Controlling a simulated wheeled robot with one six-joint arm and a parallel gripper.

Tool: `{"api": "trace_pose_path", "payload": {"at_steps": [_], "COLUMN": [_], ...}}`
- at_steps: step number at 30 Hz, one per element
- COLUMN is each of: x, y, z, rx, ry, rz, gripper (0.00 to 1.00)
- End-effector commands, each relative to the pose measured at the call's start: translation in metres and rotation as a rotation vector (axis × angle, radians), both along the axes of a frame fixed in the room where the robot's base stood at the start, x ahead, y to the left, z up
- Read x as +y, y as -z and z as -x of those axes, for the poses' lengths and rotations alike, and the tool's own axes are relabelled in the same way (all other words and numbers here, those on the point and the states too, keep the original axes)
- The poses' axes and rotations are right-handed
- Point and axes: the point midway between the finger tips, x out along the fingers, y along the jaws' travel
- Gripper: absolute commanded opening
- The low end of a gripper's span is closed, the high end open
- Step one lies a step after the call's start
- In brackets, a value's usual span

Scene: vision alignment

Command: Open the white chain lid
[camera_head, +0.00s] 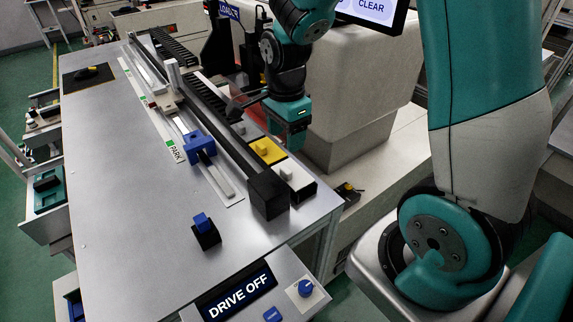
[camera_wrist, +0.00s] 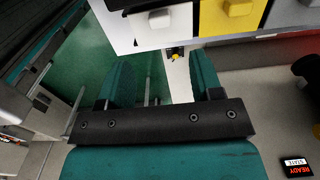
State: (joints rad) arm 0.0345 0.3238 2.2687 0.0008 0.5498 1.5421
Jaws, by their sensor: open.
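The white chain lid (camera_head: 288,172) is at the near end of a row of lids on the right edge of the metal table, with a small knob on top. In the wrist view the white lid (camera_wrist: 150,25) and its pale knob fill the top centre. My gripper (camera_wrist: 160,75) is open and empty, its two teal fingers apart and clear of the lid. In the head view my gripper (camera_head: 290,115) hangs above and behind the lids, right of the table edge; its fingertips are hard to make out there.
A yellow lid (camera_head: 265,149) sits beside the white one; it also shows in the wrist view (camera_wrist: 225,18). A black rail with a black end block (camera_head: 268,194) runs along the lids' left. A blue-clamped slide (camera_head: 200,147) lies farther left. A pale machine body (camera_head: 350,80) stands right.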

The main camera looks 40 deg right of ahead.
Motion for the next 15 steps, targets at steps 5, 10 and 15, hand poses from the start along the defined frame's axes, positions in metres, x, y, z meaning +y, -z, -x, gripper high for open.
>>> {"api": "trace_pose_path", "payload": {"at_steps": [5, 10, 15], "x": [0.0, 0.0, 0.0], "y": [0.042, 0.074, 0.094], "z": [0.002, 0.002, 0.001], "rx": [0.009, 0.006, 0.003], "ry": [-0.001, -0.002, -0.002], "rz": [-0.001, -0.001, -0.001], "gripper": [0.6, 0.6, 0.6]}}
